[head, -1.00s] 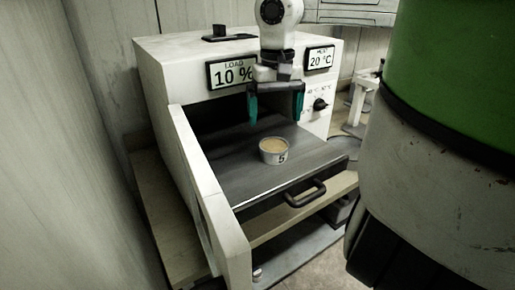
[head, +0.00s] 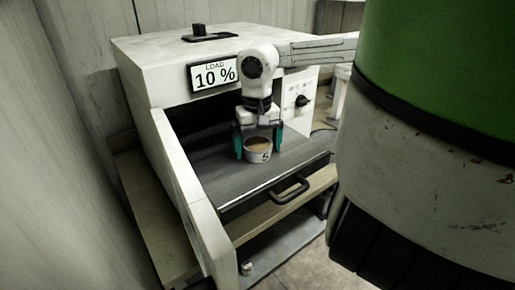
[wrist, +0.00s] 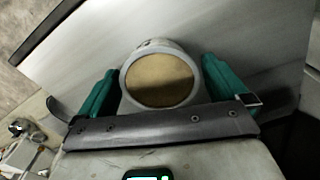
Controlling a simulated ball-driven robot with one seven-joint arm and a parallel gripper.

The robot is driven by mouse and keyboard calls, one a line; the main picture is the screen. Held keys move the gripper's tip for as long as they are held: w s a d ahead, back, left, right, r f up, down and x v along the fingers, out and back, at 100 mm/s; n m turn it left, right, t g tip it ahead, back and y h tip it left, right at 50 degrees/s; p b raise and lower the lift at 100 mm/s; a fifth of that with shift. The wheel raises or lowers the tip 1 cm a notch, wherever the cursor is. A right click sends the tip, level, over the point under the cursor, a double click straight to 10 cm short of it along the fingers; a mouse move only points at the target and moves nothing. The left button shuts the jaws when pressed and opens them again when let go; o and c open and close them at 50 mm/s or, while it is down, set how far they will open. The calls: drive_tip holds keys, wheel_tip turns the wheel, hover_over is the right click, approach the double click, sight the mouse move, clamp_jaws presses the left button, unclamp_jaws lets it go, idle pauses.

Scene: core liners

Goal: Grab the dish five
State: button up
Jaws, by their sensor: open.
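The dish five (head: 258,154) is a small round white cup with a tan fill and a "5" on its side. It stands upright on the dark pull-out shelf (head: 230,182) of a white machine. My gripper (head: 258,147) is open, with one teal finger on each side of the dish. In the wrist view the dish (wrist: 160,80) lies between the two fingers of my gripper (wrist: 160,88), with a gap on each side. The "5" is not readable in the wrist view.
The white machine (head: 150,55) has a "LOAD 10 %" display (head: 214,74) and a dark opening behind the shelf. A white side panel (head: 190,180) stands left of the shelf. A black handle (head: 290,191) is at the shelf's front edge. The shelf around the dish is bare.

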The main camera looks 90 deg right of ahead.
drive_tip(key=c, duration=1)
